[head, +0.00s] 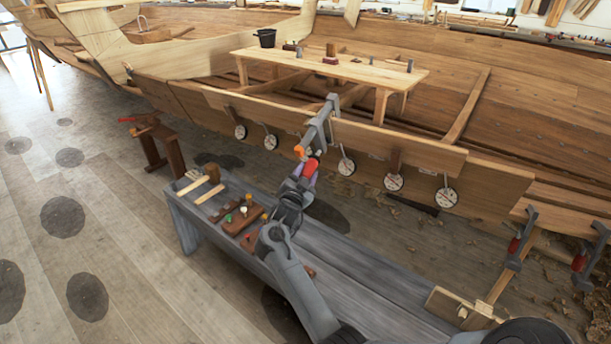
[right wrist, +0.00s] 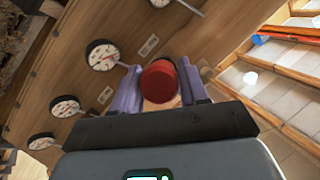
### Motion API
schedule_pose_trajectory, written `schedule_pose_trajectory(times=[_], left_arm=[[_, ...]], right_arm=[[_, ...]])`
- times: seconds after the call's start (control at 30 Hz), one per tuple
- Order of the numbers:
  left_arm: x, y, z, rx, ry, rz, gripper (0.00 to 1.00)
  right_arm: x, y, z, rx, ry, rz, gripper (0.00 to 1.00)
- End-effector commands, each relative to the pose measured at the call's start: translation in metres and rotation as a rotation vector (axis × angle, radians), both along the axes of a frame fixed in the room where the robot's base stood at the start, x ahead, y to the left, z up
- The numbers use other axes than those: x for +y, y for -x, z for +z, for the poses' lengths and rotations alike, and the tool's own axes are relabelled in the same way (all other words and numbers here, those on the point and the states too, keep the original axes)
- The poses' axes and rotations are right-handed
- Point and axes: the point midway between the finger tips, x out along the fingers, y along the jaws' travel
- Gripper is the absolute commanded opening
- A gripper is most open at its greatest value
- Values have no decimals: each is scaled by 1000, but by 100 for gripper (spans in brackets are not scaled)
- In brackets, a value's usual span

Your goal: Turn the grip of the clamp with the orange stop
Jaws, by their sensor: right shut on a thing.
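The clamp (head: 321,122) is grey and sits over the top edge of the hull plank. Its orange stop (head: 299,151) shows at the lower end of its bar. Its red grip (head: 310,166) hangs below, near the stop. My right gripper (head: 304,174) reaches up from the bench side and is shut on the red grip. In the right wrist view the round end of the red grip (right wrist: 159,78) sits between the two purple fingers. The fingers hide part of the grip in the head view. My left gripper is in neither view.
Several round dials (head: 393,182) hang along the plank (head: 400,146) on both sides of the clamp. A grey bench (head: 345,262) with tools stands below my right arm. Other red-handled clamps (head: 520,238) are at the right. A wooden table (head: 345,68) stands inside the hull.

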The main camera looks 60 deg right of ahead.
Motion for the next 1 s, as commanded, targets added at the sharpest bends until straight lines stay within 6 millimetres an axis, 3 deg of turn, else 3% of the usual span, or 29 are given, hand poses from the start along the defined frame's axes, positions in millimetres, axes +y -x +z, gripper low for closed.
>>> schedule_pose_trajectory(times=[0.6,1.0], left_arm=[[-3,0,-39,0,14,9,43],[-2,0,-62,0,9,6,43]], right_arm=[[0,1,-5,-544,-22,210,13],[0,0,-4,-807,-34,313,13]])
